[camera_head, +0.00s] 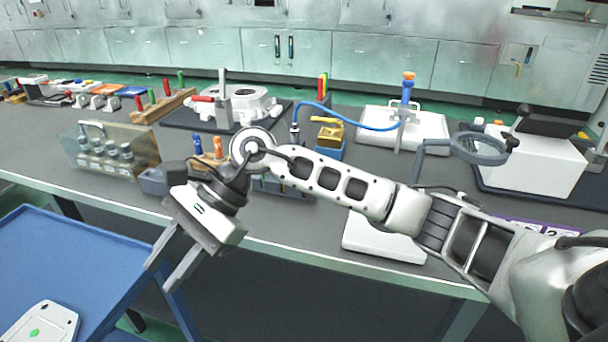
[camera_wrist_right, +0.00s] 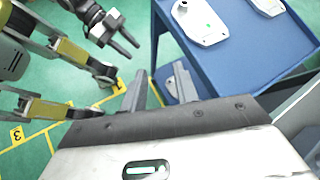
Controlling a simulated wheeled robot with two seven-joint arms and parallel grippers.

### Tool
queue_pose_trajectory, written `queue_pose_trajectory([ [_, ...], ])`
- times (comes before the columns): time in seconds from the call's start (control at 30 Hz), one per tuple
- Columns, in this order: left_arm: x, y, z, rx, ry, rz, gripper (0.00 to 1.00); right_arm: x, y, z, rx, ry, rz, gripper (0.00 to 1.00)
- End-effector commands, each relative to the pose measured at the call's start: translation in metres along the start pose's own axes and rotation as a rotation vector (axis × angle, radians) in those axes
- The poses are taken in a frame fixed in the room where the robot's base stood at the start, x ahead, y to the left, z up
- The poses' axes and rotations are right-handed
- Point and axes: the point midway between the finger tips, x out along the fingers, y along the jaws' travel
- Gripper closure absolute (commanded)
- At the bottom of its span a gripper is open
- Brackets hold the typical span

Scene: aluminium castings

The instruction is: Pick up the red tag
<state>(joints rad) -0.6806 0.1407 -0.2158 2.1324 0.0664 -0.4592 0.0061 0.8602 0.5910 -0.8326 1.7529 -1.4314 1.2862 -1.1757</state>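I cannot make out a red tag for certain in either view; several small red parts show among the tools on the bench. My right gripper (camera_head: 172,266) is open and empty, pointing down in front of the bench's near edge, beside the blue cart. In the right wrist view its two fingers (camera_wrist_right: 160,88) stand apart with nothing between them. My left gripper (camera_wrist_right: 124,42) shows at the upper left of the right wrist view, its fingers apart and empty; it is not in the head view.
The blue cart (camera_head: 75,262) stands at the lower left with a pale casting (camera_head: 42,325) bearing a green spot. The grey bench (camera_head: 120,190) holds a clear-fronted box (camera_head: 112,150), a red-handled clamp fixture (camera_head: 223,105), a blue-hosed stand (camera_head: 405,95) and a ring magnifier (camera_head: 480,148).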

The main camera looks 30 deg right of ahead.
Motion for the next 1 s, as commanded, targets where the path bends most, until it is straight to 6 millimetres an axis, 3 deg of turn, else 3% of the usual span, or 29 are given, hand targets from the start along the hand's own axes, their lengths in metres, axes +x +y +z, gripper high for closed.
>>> queue_pose_trajectory([
  [0.03,0.000,0.000,0.000,0.000,-0.001,0.000,0.64,-0.036,-0.013,-0.026,-0.135,0.226,0.032,0.70],
  [0.1,0.000,0.000,0.000,0.001,-0.001,-0.001,0.64,-0.090,-0.025,-0.058,-0.261,0.507,0.101,0.70],
  [0.17,0.000,0.000,0.000,0.001,-0.002,-0.001,0.64,-0.140,-0.031,-0.075,-0.318,0.713,0.164,0.70],
  [0.2,0.000,0.000,0.000,0.001,-0.002,-0.001,0.64,-0.172,-0.034,-0.082,-0.337,0.831,0.202,0.70],
  [0.3,0.000,0.000,0.000,0.001,-0.003,-0.001,0.64,-0.239,-0.034,-0.087,-0.337,1.049,0.284,0.70],
  [0.4,0.000,0.000,0.001,0.002,-0.003,-0.001,0.64,-0.279,-0.031,-0.086,-0.315,1.168,0.335,0.70],
  [0.57,0.000,0.000,0.001,0.002,-0.004,-0.001,0.64,-0.294,-0.026,-0.096,-0.297,1.221,0.366,0.70],
  [1.0,-0.001,0.000,0.000,0.002,-0.004,-0.002,0.64,-0.268,-0.018,-0.176,-0.299,1.217,0.362,0.70],
])
